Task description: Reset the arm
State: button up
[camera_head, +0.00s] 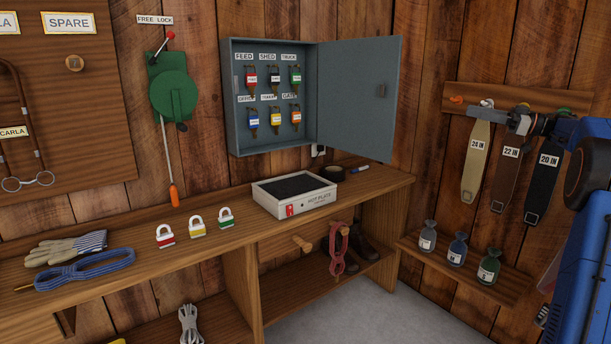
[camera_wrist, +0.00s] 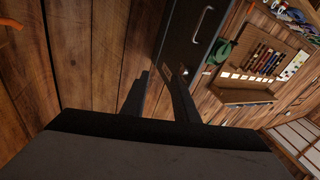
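My blue and black arm (camera_head: 590,200) is folded at the right edge of the head view. My gripper (camera_head: 484,112) reaches left from it, in front of the pegs and the hanging straps, partly hard to make out. In the wrist view the two dark fingers of my gripper (camera_wrist: 156,76) stand apart with a gap between them. Nothing shows held between them. Beyond them are the plank wall (camera_wrist: 90,60) and a dark panel with a handle (camera_wrist: 195,35).
A grey key cabinet (camera_head: 270,147) hangs with its door (camera_head: 358,95) swung open to the right. Grey floor (camera_head: 380,310) shows clear.

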jog(key=w+a+r+m+t+h, duration=0.1)
jog(key=a+r+m+t+h, duration=0.3)
jog(key=a+r+t, duration=0.5)
jog(key=s+r+m+t+h, duration=0.2)
jog(key=s+m+h, duration=0.4)
jog(key=h, duration=0.4)
jog(key=s+a+f+m+g+h, duration=0.1)
jog(key=s+a+f+g, duration=0.4)
jog(key=s+f, duration=1)
jog(key=s+a+f+m+g, duration=0.1)
jog(key=s+a+f+g, duration=0.4)
jog(key=s+f, duration=1)
jog(key=s+a+f+m+g+h, duration=0.1)
jog(key=s+a+f+g, duration=0.5)
jog(key=s+f, duration=0.9)
jog(key=s+a, duration=0.1)
jog(key=s, duration=0.4)
jog(key=shift+s+f+h, duration=0.2)
jog(key=shift+f+h, duration=0.1)
jog(key=shift+f, duration=0.1)
jog(key=shift+a, duration=0.1)
